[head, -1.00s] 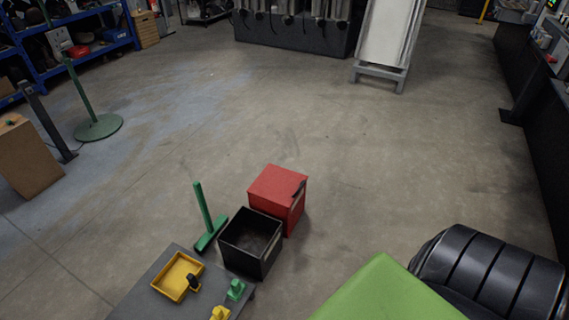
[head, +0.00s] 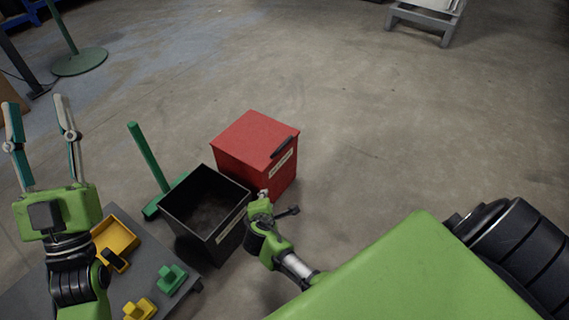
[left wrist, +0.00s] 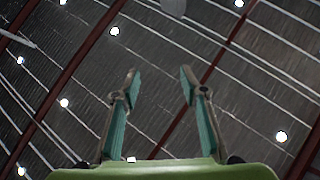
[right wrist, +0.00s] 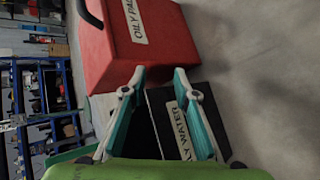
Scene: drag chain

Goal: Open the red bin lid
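The red bin (head: 240,165) stands on the floor near the middle of the head view. Its flat lid (head: 256,136) is closed, with a black handle (head: 285,147) at its right edge. In the right wrist view the bin (right wrist: 160,45) appears turned sideways, with a label reading "OILY PA..." and the handle (right wrist: 88,12) at the upper left. My right gripper (right wrist: 159,75) is open and empty, pointing towards the bin. In the head view it is in front of the red bin, beside the black bin. My left gripper (head: 35,108) is raised, open and empty, pointing upward.
An open black bin (head: 205,215) stands directly left of and in front of the red bin. A green stand (head: 150,160) is behind it. A grey table (head: 60,290) holds a yellow tray (head: 117,238), a green part (head: 171,278) and a yellow part (head: 140,309). Floor right of the red bin is clear.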

